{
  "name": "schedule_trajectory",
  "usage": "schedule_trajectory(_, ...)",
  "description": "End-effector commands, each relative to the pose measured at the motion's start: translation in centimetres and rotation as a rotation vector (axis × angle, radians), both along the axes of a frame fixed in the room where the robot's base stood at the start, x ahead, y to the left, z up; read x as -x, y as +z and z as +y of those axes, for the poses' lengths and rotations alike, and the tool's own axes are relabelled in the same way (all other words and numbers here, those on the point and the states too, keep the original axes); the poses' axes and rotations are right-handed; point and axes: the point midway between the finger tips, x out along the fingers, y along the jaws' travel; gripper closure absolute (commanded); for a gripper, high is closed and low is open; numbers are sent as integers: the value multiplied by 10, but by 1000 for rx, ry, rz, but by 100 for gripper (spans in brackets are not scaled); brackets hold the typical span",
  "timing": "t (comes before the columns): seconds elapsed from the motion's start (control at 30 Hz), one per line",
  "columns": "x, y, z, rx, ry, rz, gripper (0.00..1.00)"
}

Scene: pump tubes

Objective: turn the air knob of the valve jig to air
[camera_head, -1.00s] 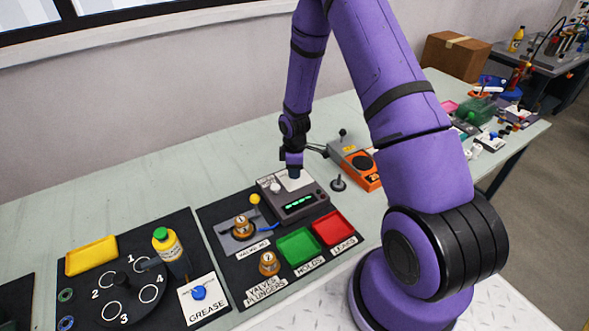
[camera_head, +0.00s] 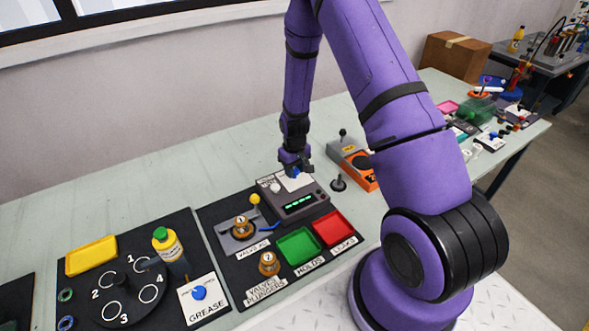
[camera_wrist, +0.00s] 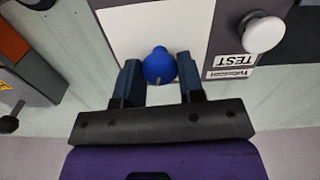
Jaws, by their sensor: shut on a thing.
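The valve jig's dark grey box (camera_head: 300,204), with a lit green display, stands on the black mat. A white plate (camera_wrist: 127,38) on its top carries a round blue knob (camera_wrist: 158,64) with a small pale mark. In the wrist view, my gripper (camera_wrist: 160,80) has one finger on each side of this knob and is shut on it. In the head view, my gripper (camera_head: 295,170) is over the back of the box, and mostly hides the knob.
A white knob (camera_wrist: 264,33) with a TEST label is beside the plate. A brass valve (camera_head: 241,227) sits left of the box. Green (camera_head: 298,246) and red (camera_head: 333,229) trays lie in front. An orange device (camera_head: 353,165) stands at the right.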

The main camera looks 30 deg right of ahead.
Motion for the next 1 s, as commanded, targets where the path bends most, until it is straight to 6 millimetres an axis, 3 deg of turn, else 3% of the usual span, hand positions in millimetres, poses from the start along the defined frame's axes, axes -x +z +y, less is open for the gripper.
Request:
schedule_trajectory(0.5,0,0,0,0,-385,-1,88)
schedule_trajectory(1.0,0,0,0,0,-487,-1,88)
